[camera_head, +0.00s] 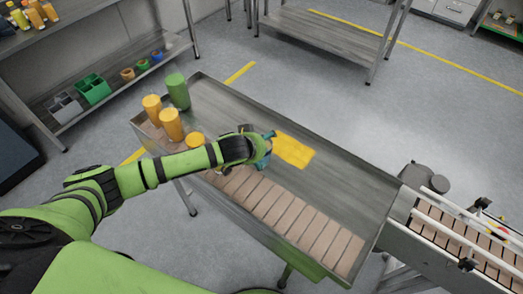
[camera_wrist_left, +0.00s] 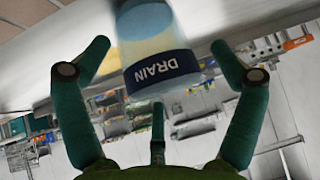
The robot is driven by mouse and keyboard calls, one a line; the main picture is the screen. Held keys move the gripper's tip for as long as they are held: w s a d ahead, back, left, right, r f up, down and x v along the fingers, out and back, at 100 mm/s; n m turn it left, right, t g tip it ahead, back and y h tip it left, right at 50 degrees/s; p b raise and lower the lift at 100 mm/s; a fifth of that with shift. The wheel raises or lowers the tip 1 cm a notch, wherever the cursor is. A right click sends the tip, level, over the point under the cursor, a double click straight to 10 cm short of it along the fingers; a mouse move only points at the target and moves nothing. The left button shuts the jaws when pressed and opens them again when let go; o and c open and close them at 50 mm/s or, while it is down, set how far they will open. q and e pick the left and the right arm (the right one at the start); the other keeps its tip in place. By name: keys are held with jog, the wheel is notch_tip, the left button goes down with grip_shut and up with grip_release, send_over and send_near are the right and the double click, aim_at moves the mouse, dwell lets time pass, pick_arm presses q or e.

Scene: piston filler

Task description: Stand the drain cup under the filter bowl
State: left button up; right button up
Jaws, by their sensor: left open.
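The drain cup (camera_wrist_left: 158,50) shows in the left wrist view as a pale, see-through cup with a dark blue band marked DRAIN, which appears upside down there. Its far end is cut off by the top edge. My left gripper (camera_head: 266,149) is low over the table in the head view. Its teal fingers are open on both sides of the cup in the wrist view, with gaps between them and the cup. In the head view I cannot make out the cup, as my gripper and arm cover that spot. I cannot pick out the filter bowl.
The metal table (camera_head: 330,181) carries a slatted brown strip (camera_head: 290,212) along its front. A yellow patch (camera_head: 293,151) lies just right of my gripper. Yellow cylinders (camera_head: 171,125) and a green one (camera_head: 177,91) stand at the left end. A conveyor (camera_head: 465,240) is at right.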

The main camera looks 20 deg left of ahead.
pick_arm(q)
jog(key=shift+s, duration=0.1)
jog(key=c, duration=1.2)
